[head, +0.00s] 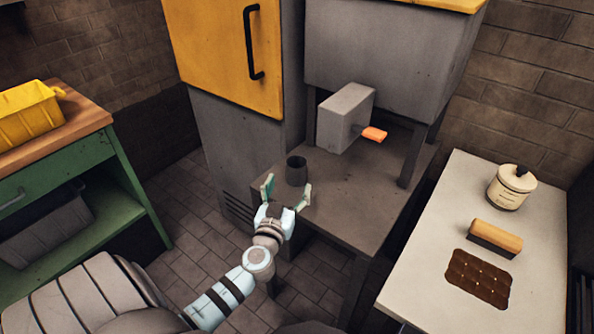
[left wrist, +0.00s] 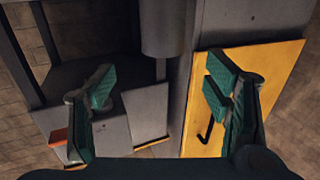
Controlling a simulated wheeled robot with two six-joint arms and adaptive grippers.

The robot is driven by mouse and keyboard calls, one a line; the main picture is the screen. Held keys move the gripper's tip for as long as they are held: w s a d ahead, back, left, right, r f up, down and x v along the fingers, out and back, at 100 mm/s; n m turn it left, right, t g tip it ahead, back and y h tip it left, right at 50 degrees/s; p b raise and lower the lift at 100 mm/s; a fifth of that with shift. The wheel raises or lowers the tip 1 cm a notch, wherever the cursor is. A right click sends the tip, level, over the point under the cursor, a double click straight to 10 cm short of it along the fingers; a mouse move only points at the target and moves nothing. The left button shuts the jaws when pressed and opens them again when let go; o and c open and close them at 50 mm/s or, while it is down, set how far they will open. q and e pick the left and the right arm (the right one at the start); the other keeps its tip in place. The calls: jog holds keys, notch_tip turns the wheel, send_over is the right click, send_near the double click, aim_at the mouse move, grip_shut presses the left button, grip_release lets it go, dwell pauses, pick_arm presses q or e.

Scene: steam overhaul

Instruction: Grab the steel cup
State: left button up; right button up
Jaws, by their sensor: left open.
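The steel cup (head: 297,171) is a dark grey open cylinder, standing upright on a low metal table near its front left edge. My left gripper (head: 287,190) is open and empty just in front of the cup, its green-padded fingers spread apart. In the left wrist view the cup (left wrist: 168,30) shows at the top centre, beyond the open left gripper (left wrist: 160,92) and between the lines of its two fingers. The fingers do not appear to touch it. My right gripper is not in view.
The metal table (head: 360,195) sits under a grey machine with a box (head: 343,118) and orange lever (head: 374,134). A yellow-doored cabinet (head: 226,52) stands behind left. A white counter (head: 430,235) at right holds a canister (head: 510,190) and brush (head: 496,238).

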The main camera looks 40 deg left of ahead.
aim_at(294, 170)
pick_arm(q)
jog(key=x, duration=0.8)
jog(key=shift+a, duration=0.15)
jog(key=c, duration=1.3)
